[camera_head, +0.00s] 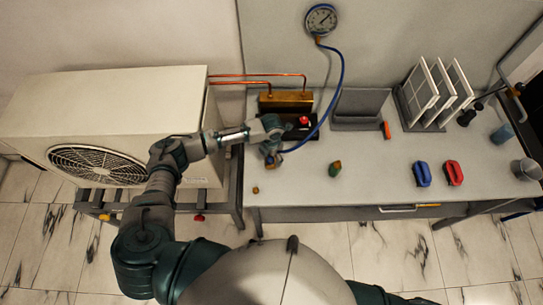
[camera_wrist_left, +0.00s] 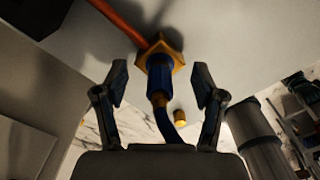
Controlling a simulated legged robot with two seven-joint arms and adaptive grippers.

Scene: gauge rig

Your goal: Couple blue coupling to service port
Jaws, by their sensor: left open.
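In the left wrist view, the blue coupling (camera_wrist_left: 159,78) lies between the two fingers of my left gripper (camera_wrist_left: 160,84), with a visible gap on each side. Its far end meets a brass hexagonal fitting, apparently the service port (camera_wrist_left: 174,48); I cannot tell whether it is fully seated. A blue hose (camera_wrist_left: 170,128) leaves the coupling's near end. In the head view, my left gripper (camera_head: 271,157) is open at the left end of the bench, and the hose (camera_head: 338,82) runs from it up to the gauge (camera_head: 321,20). The coupling is mostly hidden there. My right gripper is out of view.
The outdoor unit (camera_head: 110,105) stands left of the bench (camera_head: 385,180). A small brass cap (camera_head: 255,190) lies near the bench's left edge. A green-and-orange piece (camera_head: 335,169), blue (camera_head: 422,174) and red (camera_head: 453,173) handles, and a filter rack (camera_head: 425,115) stand farther right.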

